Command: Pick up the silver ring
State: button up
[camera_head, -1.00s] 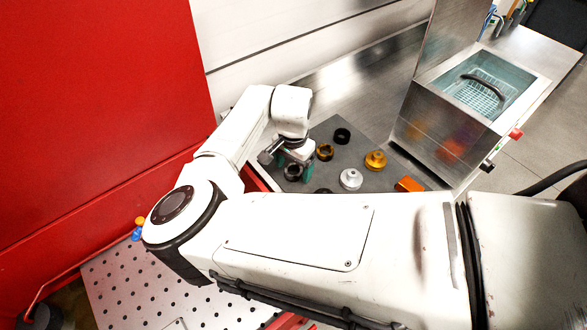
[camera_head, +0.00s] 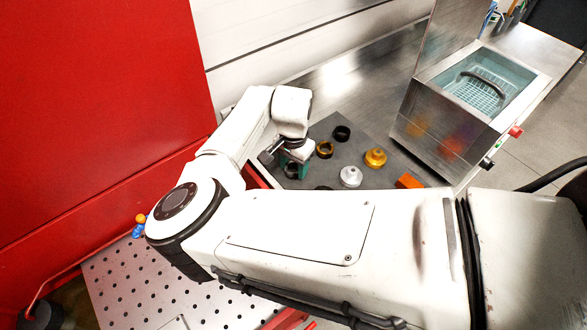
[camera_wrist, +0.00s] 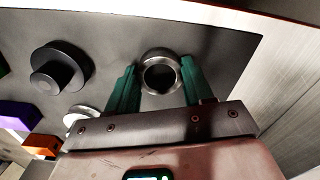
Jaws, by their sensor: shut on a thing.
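The silver ring (camera_wrist: 160,53) lies on the dark grey mat, looking dark metallic with an open centre. In the wrist view my gripper (camera_wrist: 158,74) has its green fingers on either side of it, shut on it. In the head view my gripper (camera_head: 294,166) is low over the mat's left part, and the ring (camera_head: 291,171) shows as a dark round between the fingers, partly hidden by them. I cannot tell any gap between the ring and the mat.
A gold ring (camera_head: 325,149), a black ring (camera_head: 342,134), a gold stepped part (camera_head: 375,158), a silver stepped part (camera_head: 350,176) and an orange block (camera_head: 409,182) stand right of my gripper. A metal basket tank (camera_head: 440,125) is farther right. A red panel (camera_head: 90,110) rises at left.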

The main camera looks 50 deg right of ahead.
jog(key=shift+r, duration=0.1)
jog(key=shift+r, duration=0.2)
notch_tip(320, 180, up, 2)
jog(key=shift+r+b, duration=0.1)
jog(key=shift+b, duration=0.75)
jog(key=s+d+r+p, duration=0.5)
jog(key=s+d+r, duration=0.6)
jog(key=s+r, duration=0.5)
jog(key=shift+s+d+r, duration=1.35)
jog(key=shift+s+d, duration=1.1)
jog(key=shift+d, duration=1.45)
jog(key=shift+s+d+r, duration=1.35)
jog(key=shift+s+d, duration=1.05)
jog(key=shift+d, duration=1.55)
jog(key=shift+s+d+r, duration=1.35)
jog(key=shift+s+d, duration=1.1)
jog(key=shift+d, duration=1.45)
